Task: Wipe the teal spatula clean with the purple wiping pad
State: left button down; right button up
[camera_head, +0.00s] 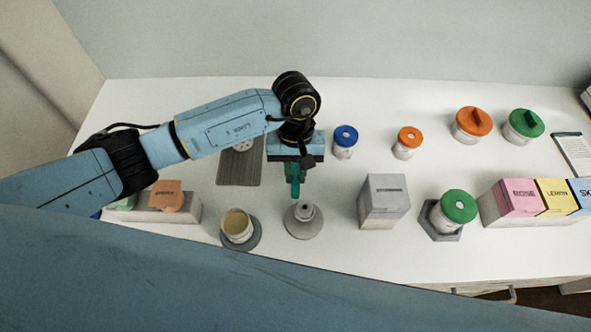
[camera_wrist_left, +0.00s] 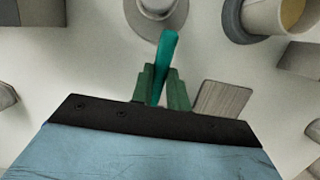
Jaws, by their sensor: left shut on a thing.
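My left gripper (camera_head: 295,163) is shut on the teal spatula (camera_head: 294,185), held above the white table at the middle. In the left wrist view the spatula (camera_wrist_left: 165,58) sticks out between the green fingers of the gripper (camera_wrist_left: 161,82), pointing toward the grey round stand. In the head view the gripper and arm hide its upper part. I cannot make out any residue on it. I do not see the purple wiping pad in either view. My right gripper is not in view.
A grey round stand (camera_head: 304,225) and a cream-filled cup (camera_head: 238,226) are below the gripper. A grey board (camera_head: 238,175) lies behind. A grey block (camera_head: 383,200) and a green-lidded jar (camera_head: 458,206) stand right. Several lidded jars line the back. A large blue surface blocks the front.

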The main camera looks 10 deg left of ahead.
pick_arm(q)
jog(key=shift+f+b, duration=0.1)
jog(key=shift+b, duration=0.3)
dwell(0.9)
jog(key=shift+s, duration=0.15)
jog(key=shift+s+d, duration=0.1)
jog(key=shift+s, duration=0.55)
jog(key=shift+w+b, duration=0.55)
jog(key=shift+b, duration=0.1)
jog(key=shift+w, duration=0.2)
jog(key=shift+s, duration=0.15)
